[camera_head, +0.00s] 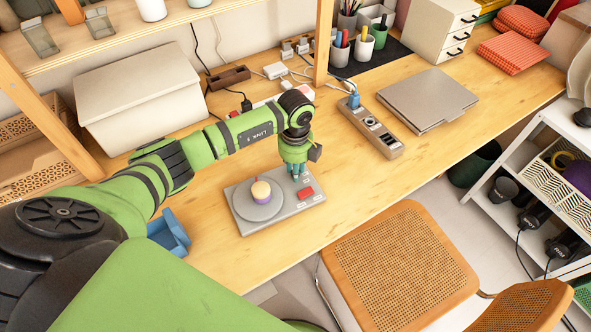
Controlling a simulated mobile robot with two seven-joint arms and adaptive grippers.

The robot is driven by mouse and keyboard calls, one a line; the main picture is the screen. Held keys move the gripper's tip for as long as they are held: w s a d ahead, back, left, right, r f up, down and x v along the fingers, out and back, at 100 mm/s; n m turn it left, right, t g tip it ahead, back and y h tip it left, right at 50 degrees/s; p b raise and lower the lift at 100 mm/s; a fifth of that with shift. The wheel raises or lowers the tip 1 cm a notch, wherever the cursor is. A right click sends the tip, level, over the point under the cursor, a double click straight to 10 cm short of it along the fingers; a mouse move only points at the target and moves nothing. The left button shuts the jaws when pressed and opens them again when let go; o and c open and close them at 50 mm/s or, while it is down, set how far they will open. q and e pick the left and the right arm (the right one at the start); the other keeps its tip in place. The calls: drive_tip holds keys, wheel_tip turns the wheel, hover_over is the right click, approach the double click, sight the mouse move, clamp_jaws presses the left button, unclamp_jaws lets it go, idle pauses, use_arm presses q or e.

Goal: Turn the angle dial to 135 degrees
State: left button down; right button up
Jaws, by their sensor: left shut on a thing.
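A grey turntable unit (285,215) lies on the wooden desk. Its round plate (243,207) carries a small cup-like thing, cream above and purple below (261,192). A red button (306,193) is on the unit's right part. My left gripper (298,175) points down at the unit's back right, behind the red button. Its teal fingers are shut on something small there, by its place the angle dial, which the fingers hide. I cannot read the dial's angle. My right gripper is not in view.
A blue tray (170,234) lies left of the unit at the desk's front edge. A power strip (371,128) and a closed laptop (428,99) are to the right. A large white box (140,97) stands behind my left arm. A cane chair (400,268) is in front.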

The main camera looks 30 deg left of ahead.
use_arm(q)
drive_tip(key=m+b, duration=0.3)
drive_tip(key=m, duration=0.3)
drive_tip(key=shift+f+b, duration=0.15)
drive_tip(key=shift+b, duration=0.2)
drive_tip(key=m+b, duration=0.4)
drive_tip(key=m, duration=0.2)
drive_tip(key=m+b, duration=0.5)
drive_tip(key=m, duration=0.1)
drive_tip(key=m+b, duration=0.1)
drive_tip(key=m, duration=0.1)
drive_tip(key=shift+m+b, duration=1.1)
drive_tip(key=shift+m, duration=0.6)
drive_tip(key=c, duration=1.1)
unclamp_jaws()
drive_tip(key=shift+o, duration=0.2)
